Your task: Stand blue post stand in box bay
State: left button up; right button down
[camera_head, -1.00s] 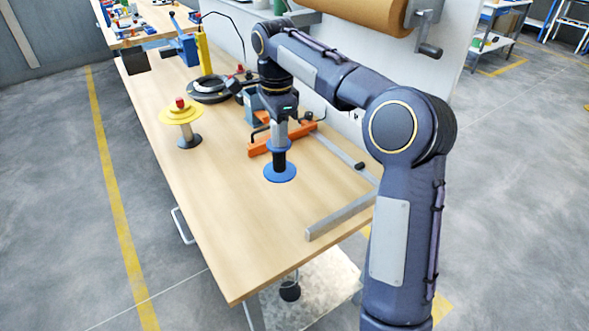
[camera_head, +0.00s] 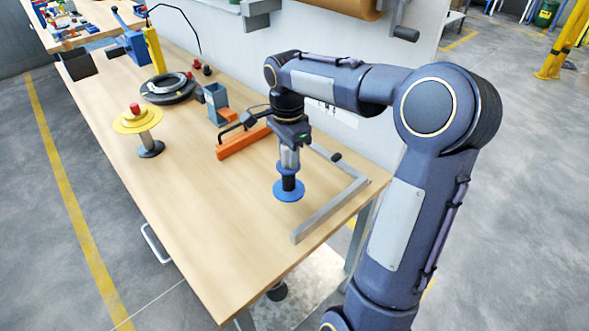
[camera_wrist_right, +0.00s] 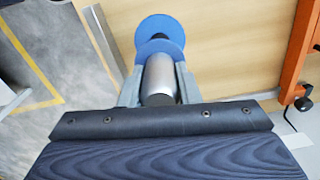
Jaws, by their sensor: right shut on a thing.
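The blue post stand (camera_head: 289,190) has a wide blue lower disc, a dark middle, a smaller blue disc and a silver post. My right gripper (camera_head: 290,155) is shut on the silver post from above. The stand hangs upright beside a grey L-shaped rail (camera_head: 330,208) at the table's near right end; I cannot tell if its base touches the table. In the right wrist view the stand's blue discs (camera_wrist_right: 160,35) show beyond the fingers. No box stands inside the rail, and I cannot tell whether this corner is the box bay. My left gripper is out of view.
An orange clamp bar (camera_head: 243,142) and a grey-blue open holder (camera_head: 216,103) lie left of my right arm. A yellow-disc stand (camera_head: 137,120) and a black coil (camera_head: 169,87) are farther left. The table's (camera_head: 215,215) near left part is clear.

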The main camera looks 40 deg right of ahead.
jog(key=shift+s+d+f, duration=0.3)
jog(key=shift+s+f, duration=0.05)
jog(key=shift+f, duration=0.15)
jog(key=f, duration=0.3)
jog(key=shift+s+d+f, duration=0.15)
jog(key=shift+s, duration=0.15)
jog(key=shift+f, duration=0.2)
jog(key=shift+f, duration=0.2)
jog(key=c, duration=1.1)
grip_release()
jog(key=shift+r, duration=0.1)
